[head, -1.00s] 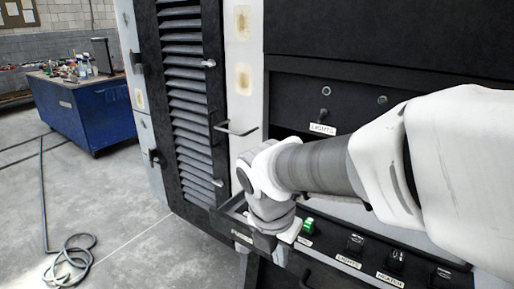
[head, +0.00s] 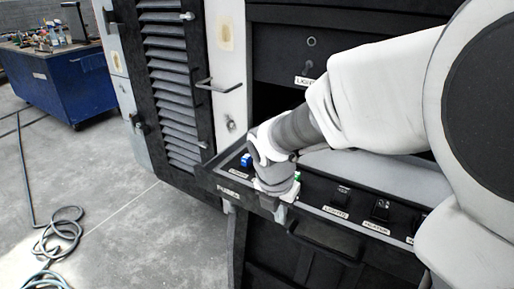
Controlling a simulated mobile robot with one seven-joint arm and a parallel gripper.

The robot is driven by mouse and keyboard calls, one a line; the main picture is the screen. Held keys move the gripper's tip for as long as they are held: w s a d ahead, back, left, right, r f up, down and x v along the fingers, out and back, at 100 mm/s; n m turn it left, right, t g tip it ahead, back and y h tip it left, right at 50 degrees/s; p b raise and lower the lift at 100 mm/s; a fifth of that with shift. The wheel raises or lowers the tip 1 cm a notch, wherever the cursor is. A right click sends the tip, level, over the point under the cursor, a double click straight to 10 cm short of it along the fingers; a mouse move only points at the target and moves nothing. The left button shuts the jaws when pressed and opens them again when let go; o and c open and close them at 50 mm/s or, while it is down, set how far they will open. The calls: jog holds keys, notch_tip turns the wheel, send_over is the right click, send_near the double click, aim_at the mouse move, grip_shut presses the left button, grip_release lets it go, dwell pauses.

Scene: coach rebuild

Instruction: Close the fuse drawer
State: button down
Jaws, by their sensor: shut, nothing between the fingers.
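The fuse drawer (head: 212,180) stands pulled out of the dark cabinet, its tray showing a blue piece (head: 246,160), a green piece (head: 298,176) partly behind my wrist, and several dark switch-like pieces along labelled places. A dark bar handle (head: 325,243) is on the drawer's front, to the right of my gripper. My gripper (head: 281,214) is shut and empty, pointing down at the drawer's front edge, left of the handle. Whether it touches the front cannot be told. My arm hides part of the drawer's inside and back.
A panel with a "lights" label (head: 308,82) is above the drawer. A louvred door (head: 178,85) with a protruding bar handle (head: 217,87) stands to the left. A blue workbench (head: 65,85) is farther back. Cable coils (head: 65,238) lie on the otherwise open concrete floor at left.

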jog(key=p, duration=1.3)
send_near(323, 160)
jog(key=x, duration=0.5)
jog(key=shift+w+d+f, duration=0.1)
jog(key=shift+d+f, duration=0.05)
jog(key=shift+f, duration=0.25)
